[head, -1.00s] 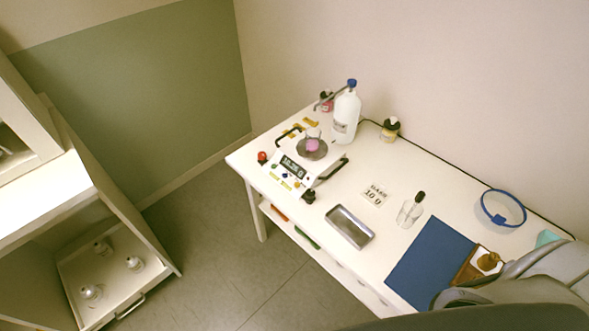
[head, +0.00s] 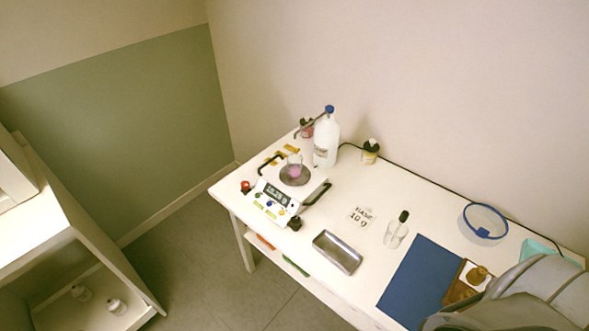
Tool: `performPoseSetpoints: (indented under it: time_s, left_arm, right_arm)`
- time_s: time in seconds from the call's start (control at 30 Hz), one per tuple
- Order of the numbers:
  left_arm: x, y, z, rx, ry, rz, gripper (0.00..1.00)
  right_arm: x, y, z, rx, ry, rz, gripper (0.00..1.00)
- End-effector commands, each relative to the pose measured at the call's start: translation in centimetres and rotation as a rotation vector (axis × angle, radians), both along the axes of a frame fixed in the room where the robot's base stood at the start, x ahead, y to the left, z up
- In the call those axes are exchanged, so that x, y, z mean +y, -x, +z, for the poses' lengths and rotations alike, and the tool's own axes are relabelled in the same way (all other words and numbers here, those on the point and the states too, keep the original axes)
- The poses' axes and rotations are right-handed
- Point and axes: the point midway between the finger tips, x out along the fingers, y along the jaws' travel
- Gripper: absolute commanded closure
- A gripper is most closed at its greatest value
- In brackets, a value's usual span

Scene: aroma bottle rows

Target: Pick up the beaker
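A second clear glass vessel (head: 395,236) with a dark top stands farther right, beside a label card. Part of my grey arm shows at the lower right corner. Neither gripper is in the head view.
The white table (head: 352,190) holds a wash bottle (head: 326,144), small jars (head: 370,151), a metal tray (head: 337,252), a blue mat (head: 420,281) and a blue ring (head: 485,222).

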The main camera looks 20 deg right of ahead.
Motion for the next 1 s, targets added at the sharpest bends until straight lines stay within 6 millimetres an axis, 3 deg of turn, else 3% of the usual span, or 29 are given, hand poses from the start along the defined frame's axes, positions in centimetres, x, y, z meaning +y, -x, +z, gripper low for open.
performPoseSetpoints:
  time_s: [0.4,0.6,1.0]
  left_arm:
    - [0.0,0.0,0.0,0.0,0.0,0.0,1.0]
    - [-0.01,0.0,0.01,0.0,0.0,0.0,0.73]
    - [0.0,0.0,0.01,0.0,0.0,0.0,0.3]
  right_arm:
    - [0.01,-0.02,0.0,0.0,0.0,0.0,1.0]
    - [0.02,-0.03,0.0,0.0,0.0,-0.001,1.0]
    - [0.14,-0.03,0.0,-0.001,-0.001,-0.001,1.0]
